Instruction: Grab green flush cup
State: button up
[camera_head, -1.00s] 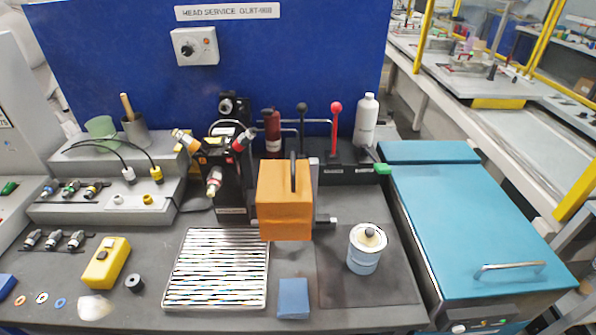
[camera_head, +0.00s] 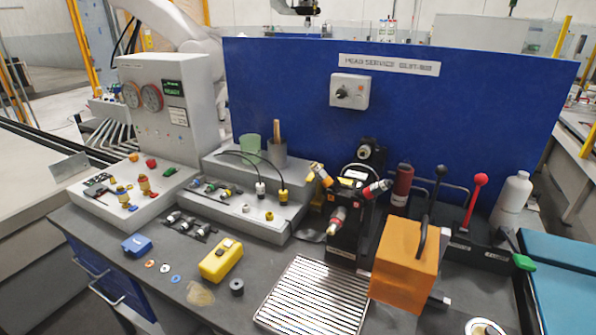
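The green flush cup (camera_head: 249,143) is pale, translucent green and stands at the back of the raised grey shelf (camera_head: 225,172), in front of the blue panel. A grey metal cup (camera_head: 277,156) with a wooden handle stands close to its right. Part of the green cup's lower right side is close to or behind the grey cup. I cannot make out my gripper in this view.
Black cables with white and yellow plugs (camera_head: 283,196) arch in front of the cups. A black fixture (camera_head: 352,215) and an orange block (camera_head: 405,265) stand right. A grey control box (camera_head: 160,105) stands left, and a yellow device (camera_head: 221,260) lies in front.

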aim_at(248, 143)
jog(key=i+j+u, duration=0.1)
jog(key=i+j, duration=0.3)
jog(key=i+j+u, duration=0.1)
jog(key=i+j, duration=0.25)
jog(key=i, duration=0.25)
jog(key=i+j, duration=0.15)
jog(key=i, duration=0.4)
jog(key=i+j+u, duration=0.1)
jog(key=i, duration=0.5)
